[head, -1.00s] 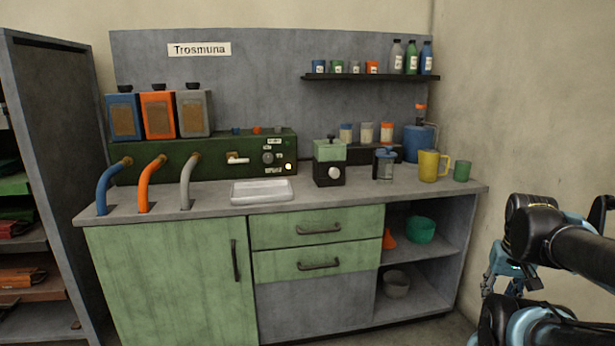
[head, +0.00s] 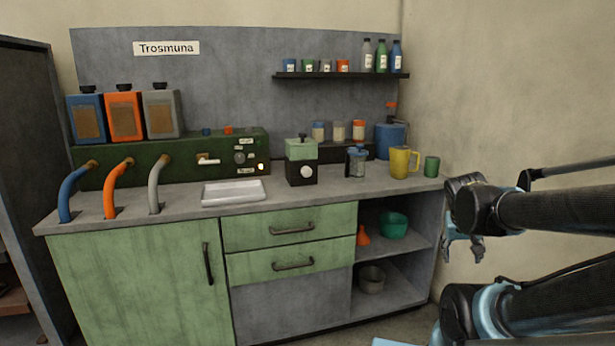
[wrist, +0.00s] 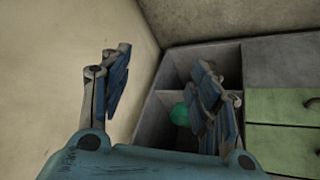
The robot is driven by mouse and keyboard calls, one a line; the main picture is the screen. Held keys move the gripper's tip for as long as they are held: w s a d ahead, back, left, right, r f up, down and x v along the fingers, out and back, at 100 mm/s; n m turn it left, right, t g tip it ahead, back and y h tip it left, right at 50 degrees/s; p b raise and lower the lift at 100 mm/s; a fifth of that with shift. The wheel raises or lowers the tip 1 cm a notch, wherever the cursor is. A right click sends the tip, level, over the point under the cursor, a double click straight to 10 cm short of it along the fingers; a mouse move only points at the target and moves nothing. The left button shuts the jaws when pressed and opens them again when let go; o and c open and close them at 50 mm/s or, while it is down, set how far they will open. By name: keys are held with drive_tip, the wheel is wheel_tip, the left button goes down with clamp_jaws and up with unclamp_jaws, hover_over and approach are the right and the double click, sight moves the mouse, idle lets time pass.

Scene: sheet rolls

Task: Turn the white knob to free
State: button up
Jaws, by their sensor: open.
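A round white knob (head: 306,171) is on the front of a small black box with a pale green top (head: 300,149) on the counter. A white lever-like handle (head: 208,160) sticks out of the long green panel (head: 170,160) to its left. The markings around both are too small to read. My gripper (head: 463,252) is at the right, beyond the counter's right end and well away from both. In the wrist view my gripper (wrist: 162,62) is open with nothing between its fingers; neither white part shows there.
The counter (head: 130,213) carries a white tray (head: 233,192), a glass jar (head: 357,162), a yellow mug (head: 403,163) and a green cup (head: 431,167). Blue, orange and grey hoses curve down at the left. A shelf (head: 340,76) hangs above. Open floor lies in front.

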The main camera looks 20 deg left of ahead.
drive_tip(key=w+a+r+n+t, duration=0.1)
drive_tip(key=w+a+r+t, duration=0.3)
drive_tip(key=w+a, duration=0.45)
drive_tip(key=w+a+r+n+t, duration=0.1)
drive_tip(key=w+a+r+t, duration=0.4)
drive_tip(key=w, duration=0.6)
drive_tip(key=n+t+y, duration=0.1)
drive_tip(key=n+y, duration=0.5)
drive_tip(key=y, duration=0.6)
approach(308, 173)
drive_tip(key=x, duration=1)
drive_tip(key=shift+w+a, duration=0.2)
drive_tip(key=shift+a, duration=0.05)
drive_tip(key=c, duration=1.1)
